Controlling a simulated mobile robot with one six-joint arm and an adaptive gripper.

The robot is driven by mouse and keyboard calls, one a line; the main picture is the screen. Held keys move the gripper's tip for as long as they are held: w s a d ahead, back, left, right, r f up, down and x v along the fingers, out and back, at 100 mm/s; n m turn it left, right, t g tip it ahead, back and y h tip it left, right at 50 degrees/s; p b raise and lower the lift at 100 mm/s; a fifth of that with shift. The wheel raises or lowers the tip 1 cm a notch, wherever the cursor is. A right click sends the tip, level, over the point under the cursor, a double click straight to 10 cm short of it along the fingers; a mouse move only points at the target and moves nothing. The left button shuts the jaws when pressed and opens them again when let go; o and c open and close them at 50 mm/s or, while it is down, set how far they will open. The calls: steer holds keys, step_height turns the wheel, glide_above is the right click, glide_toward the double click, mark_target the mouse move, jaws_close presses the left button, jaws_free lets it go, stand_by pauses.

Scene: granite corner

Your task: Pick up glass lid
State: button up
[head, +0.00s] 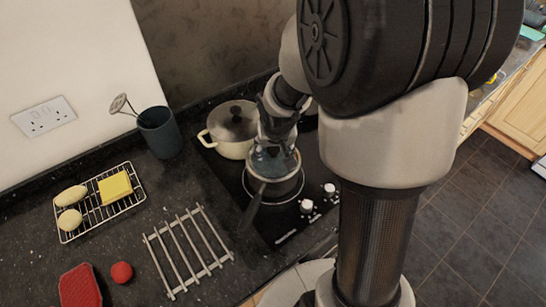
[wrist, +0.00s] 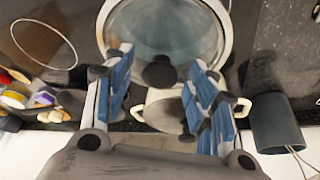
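The glass lid (wrist: 165,28) is round and clear with a pale rim and a dark knob (wrist: 158,71). In the head view the glass lid (head: 273,162) shows over a small dark-handled saucepan (head: 276,188) on the hob, partly hidden by my gripper. My gripper (head: 268,148) points down over the lid. In the wrist view my gripper's blue-padded fingers (wrist: 160,78) stand apart, one on each side of the knob, with visible gaps. I cannot tell how far the fingertips reach down beside it.
A cream pot (head: 231,128) with its own lid stands close behind my gripper. On the counter are a dark utensil holder (head: 159,132), a wire rack (head: 101,214) with food, a metal trivet (head: 187,250), a red apple-like item (head: 121,272) and a red block (head: 80,287).

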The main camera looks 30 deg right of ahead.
jaws_close()
stand_by(0.4)
